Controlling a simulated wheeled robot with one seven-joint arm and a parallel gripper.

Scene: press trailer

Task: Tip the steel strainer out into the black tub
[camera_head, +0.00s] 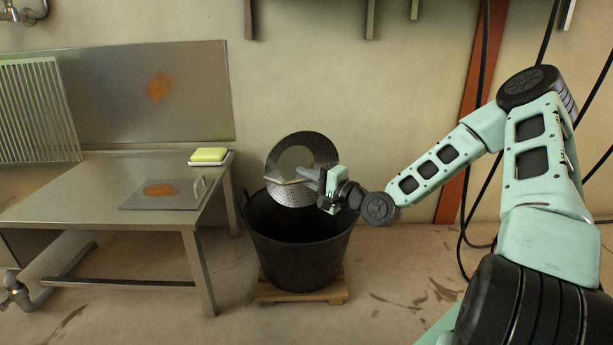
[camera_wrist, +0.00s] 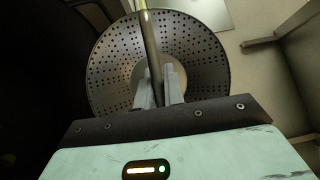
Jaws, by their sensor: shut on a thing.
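The steel strainer (camera_head: 319,149) is a round, perforated metal piece in the head view. It is steeply tilted, with a broad face toward the camera, over the back of the black tub's mouth. My gripper (camera_head: 312,178) is shut on it and comes in from the right. In the wrist view the strainer (camera_wrist: 207,62) spreads around my fingertips (camera_wrist: 160,93), and a narrow bar runs across its middle between them. The black tub (camera_head: 300,258) stands upright below. Its bottom is hidden, and I see no loose contents in the strainer.
The tub stands on a low wooden pallet (camera_head: 301,291). A steel table (camera_head: 85,192) at left holds a flat plate with a handle (camera_head: 160,199) and a yellow-green block (camera_head: 209,155) on a white dish. Dark cables (camera_head: 467,190) hang at right.

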